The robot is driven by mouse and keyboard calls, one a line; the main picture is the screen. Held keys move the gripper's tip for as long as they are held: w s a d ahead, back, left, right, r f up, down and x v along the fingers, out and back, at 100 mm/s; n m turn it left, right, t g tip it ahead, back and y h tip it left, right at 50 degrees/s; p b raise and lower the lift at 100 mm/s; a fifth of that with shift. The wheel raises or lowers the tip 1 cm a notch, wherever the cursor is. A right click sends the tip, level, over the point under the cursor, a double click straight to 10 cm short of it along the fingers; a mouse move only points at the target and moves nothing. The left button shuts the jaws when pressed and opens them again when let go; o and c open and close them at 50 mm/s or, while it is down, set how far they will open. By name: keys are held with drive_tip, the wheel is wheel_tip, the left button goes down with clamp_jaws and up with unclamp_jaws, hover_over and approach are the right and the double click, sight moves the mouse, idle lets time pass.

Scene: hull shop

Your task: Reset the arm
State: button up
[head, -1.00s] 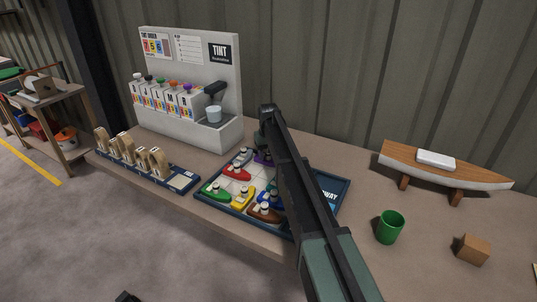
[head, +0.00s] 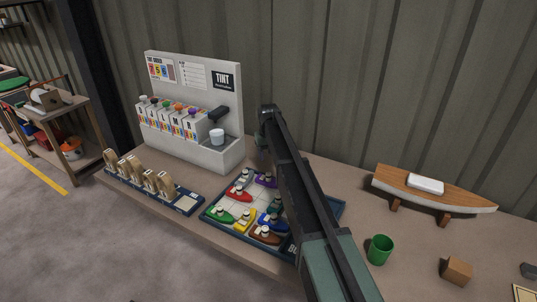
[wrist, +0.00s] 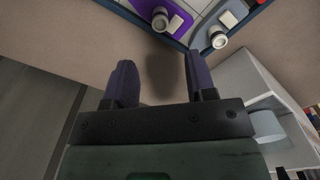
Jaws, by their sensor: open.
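My gripper (wrist: 160,82) shows in the wrist view with its two dark fingers apart and nothing between them. Bare brown bench top lies below the fingers. In the wrist view a purple boat (wrist: 170,18) and a grey boat (wrist: 207,32) sit in the tray beyond the fingers.
The tint station (head: 192,150) with a white cup (head: 217,136) stands at the back left. A rack of wooden pieces (head: 190,203) lies in front of it. A green cup (head: 380,249), a wooden block (head: 456,271) and a model hull (head: 433,190) stand on the right.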

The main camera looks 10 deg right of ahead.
drive_tip(key=shift+f, duration=0.15)
drive_tip(key=shift+s, duration=0.15)
drive_tip(key=s+a, duration=0.3)
drive_tip(key=s, duration=3.6)
drive_tip(key=shift+s+m, duration=0.35)
drive_tip(key=shift+m, duration=0.05)
drive_tip(key=shift+a, duration=0.1)
